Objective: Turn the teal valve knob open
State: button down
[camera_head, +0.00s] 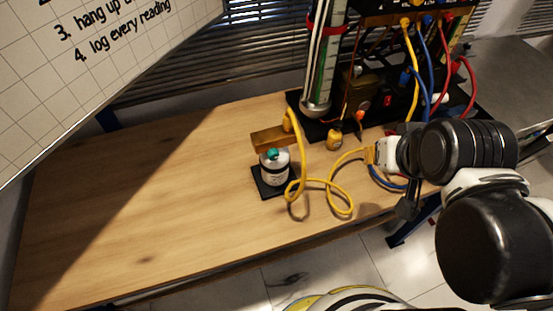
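The teal valve knob (272,154) sits on top of a small white cylinder (275,173) with a dark label band. The cylinder stands on a black square base (258,182) on the wooden bench. A brass-coloured block (268,139) is just behind the knob. My arm reaches in from the right. Its end, my gripper (393,168), is well to the right of the knob and apart from it. The fingers are small and partly hidden by my arm, so their opening and any hold are unclear.
A yellow cable (328,184) loops on the bench right of the valve, between it and my arm. A rig with a glass tube (325,60) and coloured cables stands at the back right. The wooden bench (150,200) is clear on the left.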

aim_at(273, 154)
jog(key=k+l+u, duration=0.1)
jog(key=l+u, duration=0.15)
jog(key=k+l+u, duration=0.35)
jog(key=l+u, duration=0.15)
jog(key=l, duration=0.15)
